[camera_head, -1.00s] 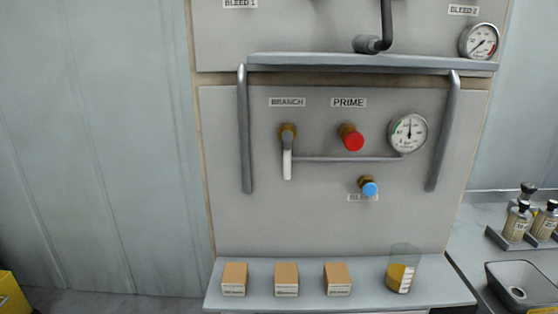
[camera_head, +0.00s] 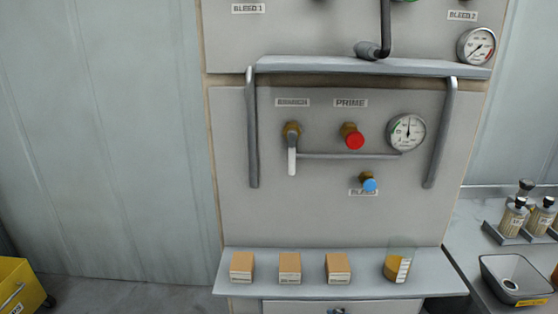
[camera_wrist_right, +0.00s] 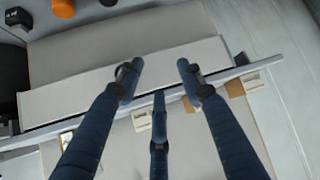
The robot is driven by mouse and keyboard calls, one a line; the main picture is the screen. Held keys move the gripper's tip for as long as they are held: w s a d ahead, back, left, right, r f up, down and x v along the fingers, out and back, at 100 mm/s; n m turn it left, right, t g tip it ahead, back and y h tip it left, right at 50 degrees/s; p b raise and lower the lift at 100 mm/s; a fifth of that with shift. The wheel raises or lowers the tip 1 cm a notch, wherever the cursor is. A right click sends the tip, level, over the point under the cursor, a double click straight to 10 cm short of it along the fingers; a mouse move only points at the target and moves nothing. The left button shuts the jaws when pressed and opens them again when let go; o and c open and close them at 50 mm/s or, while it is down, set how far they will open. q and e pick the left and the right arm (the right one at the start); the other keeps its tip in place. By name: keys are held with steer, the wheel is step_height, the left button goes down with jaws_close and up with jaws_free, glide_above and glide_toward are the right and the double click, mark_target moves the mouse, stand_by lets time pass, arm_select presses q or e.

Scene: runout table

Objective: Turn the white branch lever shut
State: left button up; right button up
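The white branch lever (camera_head: 292,162) hangs straight down from a brass valve (camera_head: 291,130) on the grey panel, below the BRANCH label (camera_head: 292,102) in the head view. A thin grey pipe runs right from beside it to a round gauge (camera_head: 407,133). My right gripper (camera_wrist_right: 159,76) shows only in the right wrist view. Its dark blue fingers are spread apart with nothing between them, above a ledge with small boxes. The lever cannot be made out in that view. My left gripper is in neither view.
A red PRIME knob (camera_head: 354,140) and a blue bleed knob (camera_head: 370,184) sit right of the lever. Grey bars (camera_head: 252,135) flank the panel. Boxes (camera_head: 290,268) and an amber-filled beaker (camera_head: 398,264) stand on the shelf (camera_head: 340,292) below. A yellow bin (camera_head: 22,288) is lower left.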

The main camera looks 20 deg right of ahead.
steer(key=w+d+r+t+y, duration=0.1)
steer(key=w+r+t, duration=0.3)
steer(key=r, duration=0.5)
steer(key=w+r+t+y, duration=0.1)
steer(key=w+r, duration=0.6)
steer(key=r, duration=0.1)
steer(key=n+t+y, duration=0.2)
steer(key=y, duration=0.1)
glide_toward(293, 175)
step_height(293, 175, up, 3)
steer(key=shift+d+p+x, duration=0.15)
steer(key=shift+p+x, duration=0.9)
steer(key=shift+x, duration=1.7)
steer(key=shift+d+p+x, duration=0.2)
steer(key=shift+p+x, duration=0.85)
steer(key=shift+x, duration=1.65)
steer(key=shift+w, duration=0.1)
steer(key=shift+c, duration=0.5)
jaws_close()
